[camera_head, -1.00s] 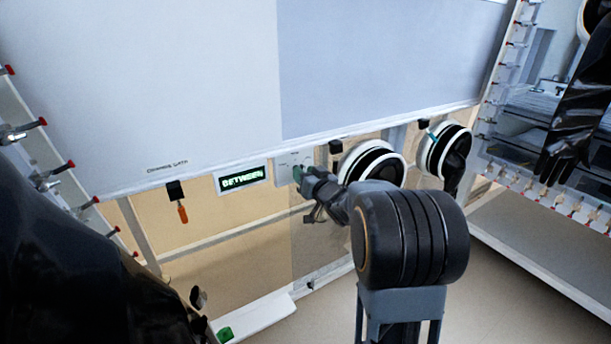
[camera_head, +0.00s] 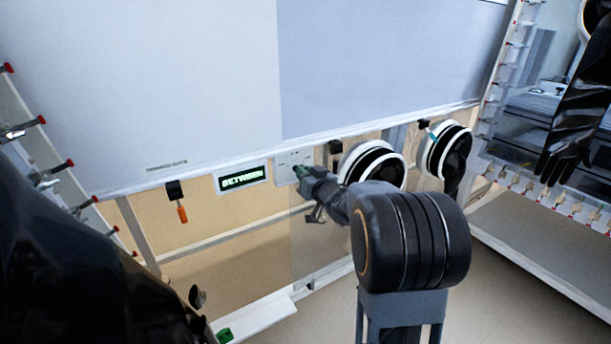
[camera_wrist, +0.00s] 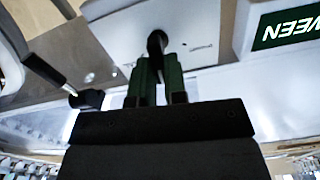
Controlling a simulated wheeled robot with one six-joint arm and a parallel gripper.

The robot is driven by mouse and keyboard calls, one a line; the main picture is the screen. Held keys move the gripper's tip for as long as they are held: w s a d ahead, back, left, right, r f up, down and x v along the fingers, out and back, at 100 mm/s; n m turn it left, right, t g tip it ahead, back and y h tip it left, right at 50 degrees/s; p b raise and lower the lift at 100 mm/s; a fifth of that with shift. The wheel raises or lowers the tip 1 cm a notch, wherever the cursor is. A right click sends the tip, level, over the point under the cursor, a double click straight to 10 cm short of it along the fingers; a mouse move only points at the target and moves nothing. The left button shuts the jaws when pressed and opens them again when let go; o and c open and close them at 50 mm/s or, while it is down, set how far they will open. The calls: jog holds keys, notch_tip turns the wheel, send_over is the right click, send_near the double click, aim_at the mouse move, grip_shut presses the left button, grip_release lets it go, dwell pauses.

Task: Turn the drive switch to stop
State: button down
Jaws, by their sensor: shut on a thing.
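The drive switch has a pale plate (camera_head: 285,163) below the big panel's lower edge. In the wrist view the plate (camera_wrist: 195,30) carries a dark knob (camera_wrist: 157,42). My gripper (camera_head: 300,171) is at the plate; in the wrist view its green fingertips (camera_wrist: 158,78) are shut on the knob, which they partly hide. Small lettering by the knob is too small to read. A lit green display (camera_head: 241,179) left of the switch reads "BETWEEN", and its end shows in the wrist view (camera_wrist: 288,28).
Round black-and-white glove ports (camera_head: 372,165) stand just right of the switch. An orange-handled tool (camera_head: 181,213) hangs left of the display. Black gloves hang at the lower left (camera_head: 80,270) and far right (camera_head: 575,115). A dark-ended lever (camera_wrist: 88,98) lies near my gripper.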

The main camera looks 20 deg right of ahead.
jog(key=shift+n, duration=0.7)
jog(key=c, duration=1.2)
grip_release()
jog(key=shift+o, duration=0.2)
jog(key=s+d+p, duration=0.1)
jog(key=s+p, duration=0.1)
jog(key=s, duration=1.1)
jog(key=shift+s+d+p, duration=0.2)
jog(key=shift+s+p, duration=0.15)
jog(key=shift+r, duration=0.1)
